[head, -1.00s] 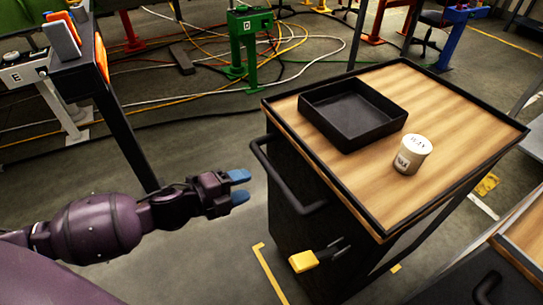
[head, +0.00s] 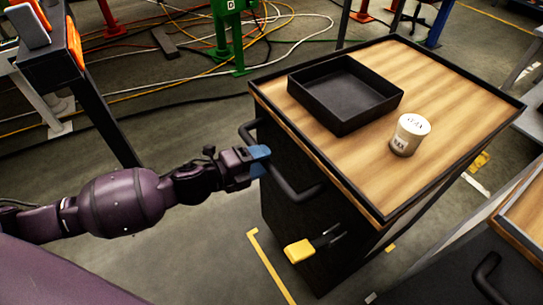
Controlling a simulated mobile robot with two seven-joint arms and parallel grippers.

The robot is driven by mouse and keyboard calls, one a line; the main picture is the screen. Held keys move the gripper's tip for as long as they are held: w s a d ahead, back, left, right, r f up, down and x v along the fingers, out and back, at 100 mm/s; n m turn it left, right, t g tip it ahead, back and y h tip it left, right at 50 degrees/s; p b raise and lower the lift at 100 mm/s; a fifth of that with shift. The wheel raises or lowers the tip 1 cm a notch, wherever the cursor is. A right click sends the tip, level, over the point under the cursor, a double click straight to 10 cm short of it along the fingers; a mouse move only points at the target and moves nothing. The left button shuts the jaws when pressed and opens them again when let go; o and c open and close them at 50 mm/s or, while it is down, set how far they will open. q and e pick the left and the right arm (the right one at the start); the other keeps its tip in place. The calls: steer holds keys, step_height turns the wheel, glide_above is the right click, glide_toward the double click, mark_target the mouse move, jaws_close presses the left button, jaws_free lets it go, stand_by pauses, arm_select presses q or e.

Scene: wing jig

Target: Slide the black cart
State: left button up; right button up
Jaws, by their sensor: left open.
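The black cart (head: 295,240) stands at the right of the head view, with a wooden top (head: 455,95) in a black rim. Its black bar handle (head: 303,194) runs along the side that faces my left arm. My left gripper (head: 262,161) is at the handle's upper stretch, its blue fingertips beside or around the bar. The jaws are open; I cannot tell whether they touch the bar. My right gripper is not in view.
A yellow-handled part (head: 299,251) is on the cart's side. Another cart (head: 500,262) is close at the lower right. Cables cover the floor behind; the floor at left front is clear.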

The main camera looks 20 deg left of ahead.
arm_select(q)
steer(key=shift+x, duration=1.65)
jaws_close()
